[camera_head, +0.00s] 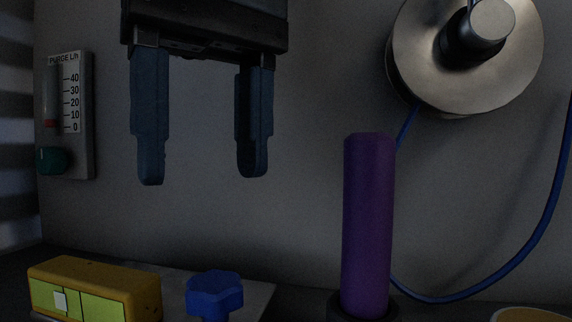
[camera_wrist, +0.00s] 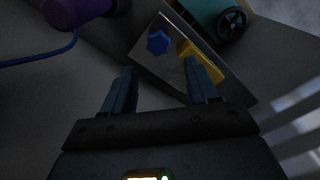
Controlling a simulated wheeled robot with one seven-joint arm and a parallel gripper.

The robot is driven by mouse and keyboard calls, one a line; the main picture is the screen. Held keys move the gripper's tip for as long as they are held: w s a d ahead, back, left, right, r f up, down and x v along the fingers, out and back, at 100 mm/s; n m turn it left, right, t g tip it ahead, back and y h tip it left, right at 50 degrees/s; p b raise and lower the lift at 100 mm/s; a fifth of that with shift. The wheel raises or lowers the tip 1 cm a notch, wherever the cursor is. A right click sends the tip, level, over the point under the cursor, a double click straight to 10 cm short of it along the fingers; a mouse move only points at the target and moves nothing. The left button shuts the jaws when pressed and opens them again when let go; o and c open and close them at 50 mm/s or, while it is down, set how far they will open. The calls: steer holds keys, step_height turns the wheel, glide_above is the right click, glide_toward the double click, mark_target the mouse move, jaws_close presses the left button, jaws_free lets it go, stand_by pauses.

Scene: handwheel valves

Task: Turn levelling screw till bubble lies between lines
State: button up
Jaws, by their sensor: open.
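The blue lobed levelling screw (camera_head: 214,293) stands on a grey plate (camera_head: 256,295) at the bottom of the head view. In the wrist view the screw (camera_wrist: 158,41) lies beyond my fingertips, between their lines. Left of it in the head view is the yellow level (camera_head: 140,291) with a green vial window (camera_head: 103,308); a pale bubble (camera_head: 60,302) sits near the window's left part, left of a dark line. The level (camera_wrist: 186,48) is partly hidden by a finger in the wrist view. My gripper (camera_head: 201,176) is open and empty, above the screw and apart from it.
A purple upright cylinder (camera_head: 368,220) stands right of the plate. A metal disc with a knob (camera_head: 408,62) and a blue cable (camera_head: 540,235) are at the right. A purge gauge (camera_head: 70,95) with a green knob (camera_head: 53,160) is at the left.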

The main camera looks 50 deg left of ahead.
mark_target(214, 284)
steer(key=shift+w+d+f+b, duration=0.1)
steer(key=shift+f+b, duration=2.65)
steer(key=shift+f, duration=1.3)
steer(key=shift+r, duration=0.1)
steer(key=c, duration=0.8)
steer(key=shift+o, duration=0.2)
steer(key=shift+p, duration=0.3)
